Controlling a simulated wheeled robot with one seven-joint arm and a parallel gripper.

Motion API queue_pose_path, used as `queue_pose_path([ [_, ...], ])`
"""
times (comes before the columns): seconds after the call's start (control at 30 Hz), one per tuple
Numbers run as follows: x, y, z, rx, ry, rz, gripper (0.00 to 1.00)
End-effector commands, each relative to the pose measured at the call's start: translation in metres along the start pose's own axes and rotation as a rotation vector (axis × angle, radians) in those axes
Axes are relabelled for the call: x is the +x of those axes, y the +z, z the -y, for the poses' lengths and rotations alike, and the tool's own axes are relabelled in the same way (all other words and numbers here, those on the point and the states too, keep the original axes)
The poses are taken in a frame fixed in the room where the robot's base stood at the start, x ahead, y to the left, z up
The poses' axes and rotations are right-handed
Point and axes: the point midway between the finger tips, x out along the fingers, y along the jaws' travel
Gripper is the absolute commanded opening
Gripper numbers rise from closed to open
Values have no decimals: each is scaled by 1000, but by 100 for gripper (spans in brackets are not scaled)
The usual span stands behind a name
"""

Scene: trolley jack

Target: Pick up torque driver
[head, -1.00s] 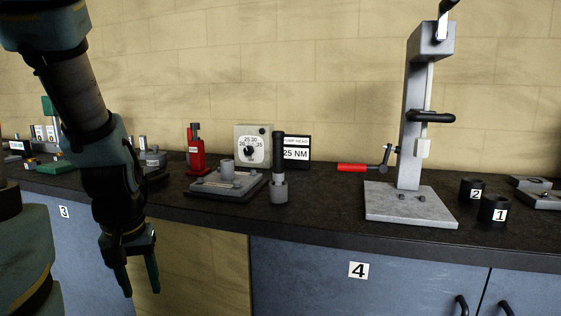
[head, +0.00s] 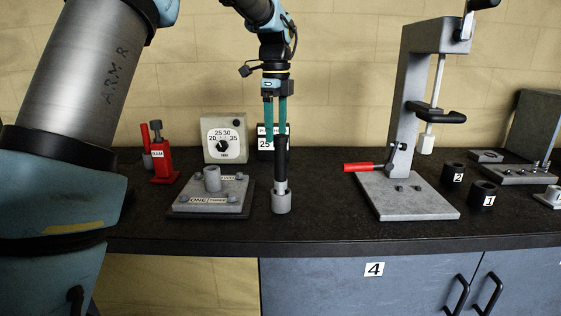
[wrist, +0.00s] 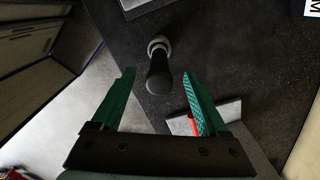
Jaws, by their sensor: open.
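The torque driver (head: 281,190) stands upright on the dark bench, with a black handle on top and a grey metal socket end below. My gripper (head: 276,138) points down with its teal fingers open and empty. In the head view the fingertips overlap the top of the black handle, partly hiding it. In the wrist view the driver (wrist: 158,75) shows in the gap between the open fingertips (wrist: 159,73), seen from above. I cannot tell whether the handle top is between the fingers or just below them. No contact is visible.
A grey plate fixture (head: 228,194) stands left of the driver, with a dial gauge (head: 223,140) and red ram (head: 161,163) behind. The 25 NM sign (head: 265,153) is partly hidden behind my gripper. Right are the press (head: 405,198), its red handle (head: 362,167) and black cups (head: 483,194).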

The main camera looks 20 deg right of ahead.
Motion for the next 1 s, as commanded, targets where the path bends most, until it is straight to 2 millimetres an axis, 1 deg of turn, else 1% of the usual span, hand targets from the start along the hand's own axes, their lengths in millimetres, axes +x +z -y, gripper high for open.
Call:
queue_pose_path([
  [0.03,-6,-6,4,40,1,0,77],
  [0.07,-6,-8,6,59,3,0,77],
  [0.17,-2,-12,8,91,7,-1,77],
  [0.4,34,-12,7,92,8,0,77],
  [0.5,44,-12,6,91,7,0,77],
  [0.67,53,-12,4,91,8,-1,77],
  [0.83,76,-13,-2,90,9,-1,77],
  [0.9,87,-13,0,91,7,-1,77],
  [1.0,96,-13,0,90,5,-1,77],
])
